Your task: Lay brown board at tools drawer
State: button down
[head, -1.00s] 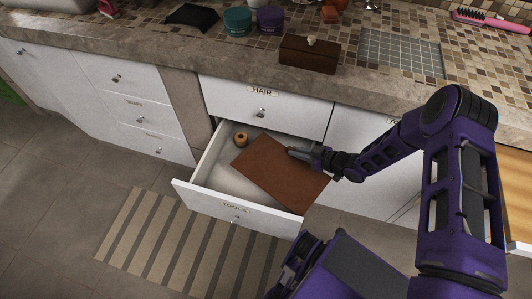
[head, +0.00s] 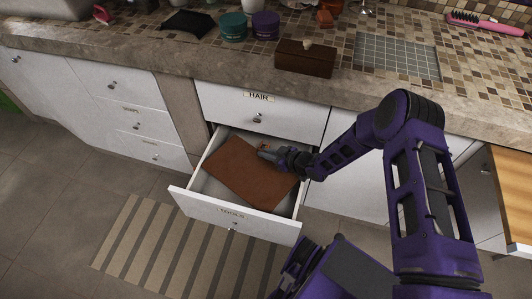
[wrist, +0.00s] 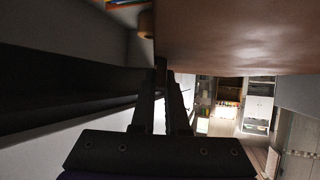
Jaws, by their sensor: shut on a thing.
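The brown board (head: 240,175) is a flat rectangle held over the open tools drawer (head: 232,213), in the head view. It covers most of the drawer's opening, and I cannot tell whether it touches the drawer floor or walls. In the wrist view the board (wrist: 235,35) spreads from the fingertips (wrist: 162,75) across the upper right. A small round wooden thing (wrist: 145,22) shows beside the board there; the board hides most of the drawer's inside.
The shut hair drawer (head: 262,117) is directly above. The counter over it holds a brown box (head: 306,60), a teal jar (head: 234,26) and a purple jar (head: 266,25). A striped mat (head: 180,248) lies on the floor in front. An open wooden-topped surface (head: 512,185) is at right.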

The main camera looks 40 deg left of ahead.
jog(key=shift+f, duration=0.3)
jog(key=c, duration=0.9)
grip_release()
jog(key=shift+r, duration=0.45)
jog(key=p+v, duration=0.1)
jog(key=v, duration=1.1)
jog(key=shift+f+p, duration=0.15)
jog(key=shift+p, duration=0.25)
